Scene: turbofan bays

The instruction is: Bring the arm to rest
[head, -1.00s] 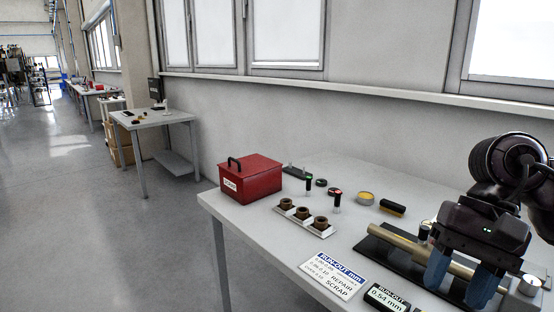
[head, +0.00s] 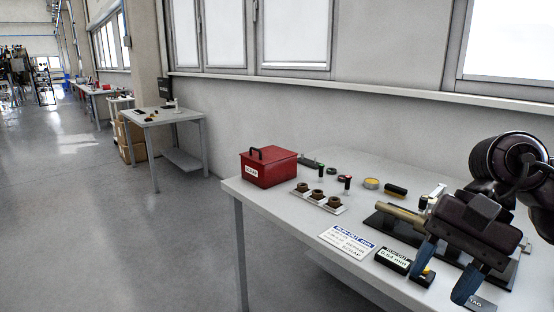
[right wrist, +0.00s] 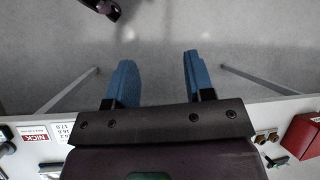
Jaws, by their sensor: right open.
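My right gripper (head: 443,274) is open and empty at the right of the head view. Its two blue fingers point down and are apart. In the head view it overlaps the front part of the bench, near the small display. In the right wrist view the open fingers (right wrist: 158,72) have only grey floor between and beyond them, with the bench edge lower in the picture. My left gripper cannot be made out in the head view. A dark part at the top edge of the right wrist view is too cut off to identify.
The bench (head: 290,222) holds a red box (head: 269,169), a tray with brown rings (head: 318,198), a run-out card (head: 347,242), a display reading 0.54 mm (head: 394,261) and a shaft (head: 400,214) on a black base. A second table (head: 160,116) stands farther back. Floor at left is clear.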

